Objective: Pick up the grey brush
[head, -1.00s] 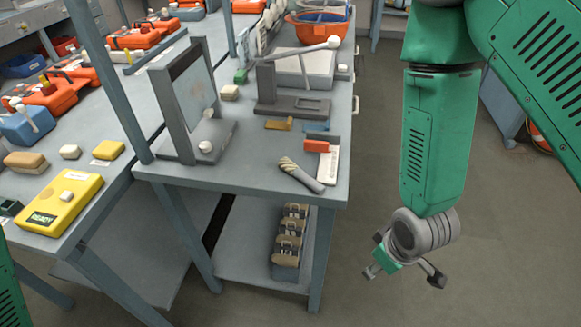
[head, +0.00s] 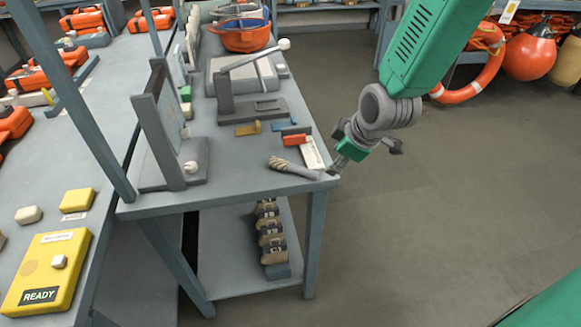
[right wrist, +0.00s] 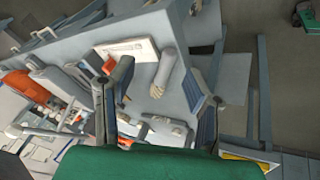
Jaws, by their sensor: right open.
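The grey brush (head: 296,168) lies on the near right corner of the grey workbench (head: 240,192), with its pale bristle end to the left and its handle towards the edge. My right gripper (head: 365,159) is open and empty just off the bench's right edge, beside the handle end. In the right wrist view the brush (right wrist: 165,72) shows beyond and between the two spread fingers, apart from them. My left gripper is not in view.
An orange-topped block (head: 295,140) and a white card (head: 312,153) lie just behind the brush. A grey stand with a lever (head: 250,108) and an upright frame (head: 165,130) stand farther left. Floor right of the bench is clear.

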